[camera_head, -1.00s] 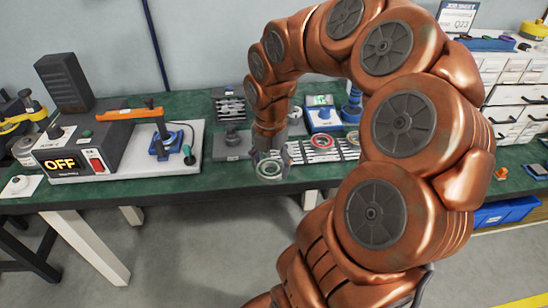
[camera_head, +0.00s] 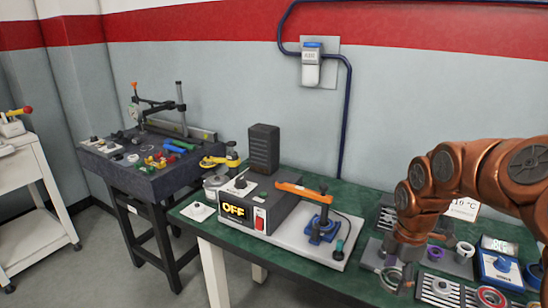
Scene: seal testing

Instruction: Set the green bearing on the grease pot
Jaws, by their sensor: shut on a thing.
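My gripper (camera_head: 394,274) is at the lower right, pointing down over the green bench. It is shut on a pale greenish ring, which looks like the green bearing (camera_head: 388,281); it is small and partly hidden by the fingers. I cannot tell for sure which thing is the grease pot. A small whitish cup (camera_head: 465,253) stands to the right of my gripper. A grey round tin (camera_head: 214,186) stands by the yellow-handled tool, well to the left of my gripper.
The sealing device (camera_head: 262,205) with its OFF display and orange lever stands left of my gripper on the green bench (camera_head: 335,283). A dark table (camera_head: 160,187) with small parts stands far left.

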